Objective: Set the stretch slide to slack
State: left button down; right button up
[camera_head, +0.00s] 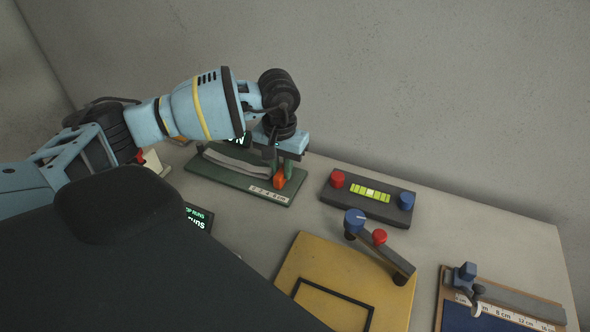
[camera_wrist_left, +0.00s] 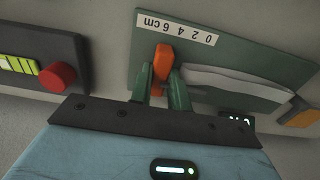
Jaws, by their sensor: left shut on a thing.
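The stretch slide looks to be the orange knob (camera_head: 279,181) on a green base plate (camera_head: 225,178) at the back of the table. The plate carries a pale curved strip and a white scale marked 0 to 6 cm (camera_head: 268,195). My left gripper (camera_head: 284,170) reaches down from above, its green fingers shut on the orange knob. The left wrist view shows the orange knob (camera_wrist_left: 163,60) between the fingertips, beside the scale (camera_wrist_left: 177,27). The fingers hide part of the knob and its track. My right gripper is in neither view.
A dark box (camera_head: 385,208) with red and blue knobs stands right of the green plate. A yellow board (camera_head: 310,262) with a lever and a blue-and-brown ruler board (camera_head: 452,292) lie nearer. A wall (camera_head: 430,90) rises behind. A small dark display (camera_head: 199,216) is partly hidden by my arm.

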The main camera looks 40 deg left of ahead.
pick_arm(q)
jog(key=c, duration=1.4)
grip_release()
jog(key=shift+o, duration=0.4)
jog(key=shift+d, duration=0.1)
